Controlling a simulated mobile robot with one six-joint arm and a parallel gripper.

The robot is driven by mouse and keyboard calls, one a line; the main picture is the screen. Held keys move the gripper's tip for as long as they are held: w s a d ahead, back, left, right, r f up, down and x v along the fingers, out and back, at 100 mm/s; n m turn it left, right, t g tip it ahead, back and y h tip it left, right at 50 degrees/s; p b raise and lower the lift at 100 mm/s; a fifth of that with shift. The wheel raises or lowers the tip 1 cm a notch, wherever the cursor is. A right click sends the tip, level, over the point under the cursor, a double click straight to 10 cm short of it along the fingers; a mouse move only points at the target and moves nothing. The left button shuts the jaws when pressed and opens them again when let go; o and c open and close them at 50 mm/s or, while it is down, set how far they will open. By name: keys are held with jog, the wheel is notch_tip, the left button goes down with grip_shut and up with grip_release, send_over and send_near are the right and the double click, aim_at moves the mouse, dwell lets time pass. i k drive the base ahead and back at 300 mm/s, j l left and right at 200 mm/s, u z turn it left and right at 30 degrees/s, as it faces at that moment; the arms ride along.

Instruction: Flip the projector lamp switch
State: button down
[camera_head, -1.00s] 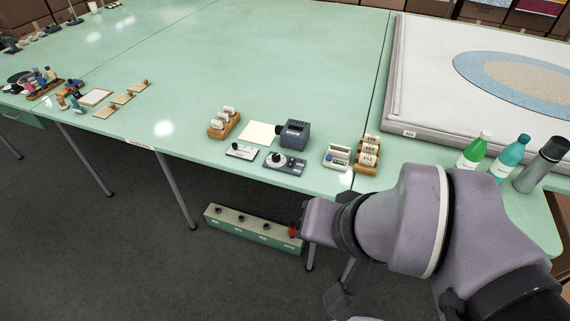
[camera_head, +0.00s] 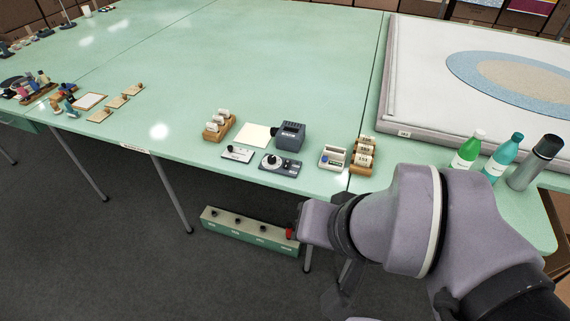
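A dark blue-grey box with a lens-like front, which looks like the projector (camera_head: 289,136), stands near the front edge of the pale green table (camera_head: 270,60). In front of it lie a small light panel with a black lever (camera_head: 237,154) and a grey panel with a round dial (camera_head: 281,165). I cannot tell which part is the lamp switch. My arm (camera_head: 395,225) reaches in from the lower right, in front of the table edge and apart from these panels. Its fingers cannot be made out, so their opening is hidden.
A white card (camera_head: 256,136), wooden label racks (camera_head: 218,126) and a white tray (camera_head: 333,158) stand close around. Bottles (camera_head: 467,150) stand at the right. A green box with several knobs (camera_head: 248,231) is below the table edge. The table behind is clear.

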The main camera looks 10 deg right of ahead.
aim_at(287, 163)
jog(key=i+j+z, duration=0.25)
jog(key=i+z, duration=0.2)
jog(key=i+j+z, duration=0.5)
jog(key=i+j, duration=0.05)
jog(key=i, duration=0.1)
